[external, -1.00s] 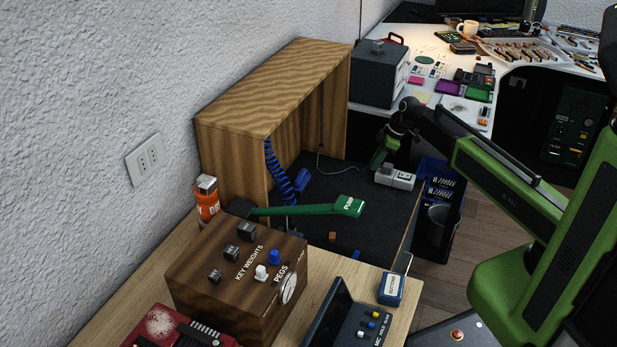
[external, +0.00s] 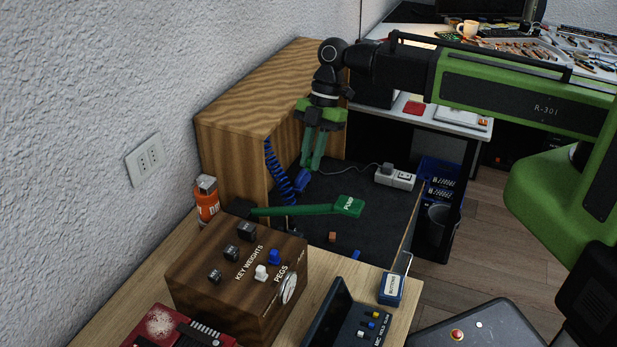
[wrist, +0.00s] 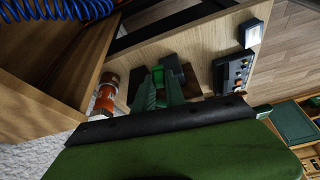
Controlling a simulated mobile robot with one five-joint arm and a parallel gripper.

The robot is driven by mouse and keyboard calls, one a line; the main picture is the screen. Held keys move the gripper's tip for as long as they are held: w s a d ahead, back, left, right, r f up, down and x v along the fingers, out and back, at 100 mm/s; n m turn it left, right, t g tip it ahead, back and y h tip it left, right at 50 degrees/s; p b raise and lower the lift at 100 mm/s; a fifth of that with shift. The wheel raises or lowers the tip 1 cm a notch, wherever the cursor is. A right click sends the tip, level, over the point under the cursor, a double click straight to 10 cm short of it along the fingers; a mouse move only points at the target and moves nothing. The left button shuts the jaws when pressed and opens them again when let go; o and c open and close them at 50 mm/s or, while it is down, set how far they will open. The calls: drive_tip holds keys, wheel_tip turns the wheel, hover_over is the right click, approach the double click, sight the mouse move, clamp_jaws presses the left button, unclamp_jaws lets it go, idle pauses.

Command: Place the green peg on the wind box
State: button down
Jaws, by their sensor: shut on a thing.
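The wind box (external: 205,297) is the dark wooden box on the bench in the external view, marked KEY WEIGHTS and PEGS. A blue peg (external: 274,257) and a white peg (external: 261,272) stand on its top, with several dark weights to their left. My gripper (external: 312,166) points down in front of the wooden cabinet, above and behind the box and apart from it. In the wrist view, my gripper (wrist: 160,83) is shut on the green peg (wrist: 158,73). The peg cannot be told from the green fingers in the external view. The wind box (wrist: 190,82) is partly hidden behind the fingers there.
The wooden cabinet (external: 255,95) rises behind the box. A green pump lever (external: 315,209) sticks out beside it. An orange bottle (external: 206,204) stands left, by the wall. A small console (external: 358,322) and blue-labelled box (external: 391,288) are at right. The air above the pegs is clear.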

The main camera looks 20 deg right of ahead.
drive_tip(key=s+a+r+n+p, duration=0.2)
drive_tip(key=s+a+r+p, duration=0.3)
drive_tip(key=s+r, duration=0.25)
drive_tip(key=b, duration=0.8)
hover_over(268, 245)
drive_tip(key=w+d, duration=0.1)
drive_tip(key=w, duration=0.1)
drive_tip(key=shift+h, duration=0.3)
drive_tip(key=f, duration=0.7)
drive_tip(key=shift+s+d+f, duration=0.2)
drive_tip(key=shift+s+f, duration=0.05)
drive_tip(key=shift+f, duration=0.05)
drive_tip(key=shift+s+a, duration=0.25)
wheel_tip(268, 245, down, 4)
drive_tip(key=b, duration=0.4)
drive_tip(key=shift+f, duration=0.15)
drive_tip(key=shift+r, duration=0.2)
drive_tip(key=shift+f, duration=0.1)
drive_tip(key=c, duration=1.7)
unclamp_jaws()
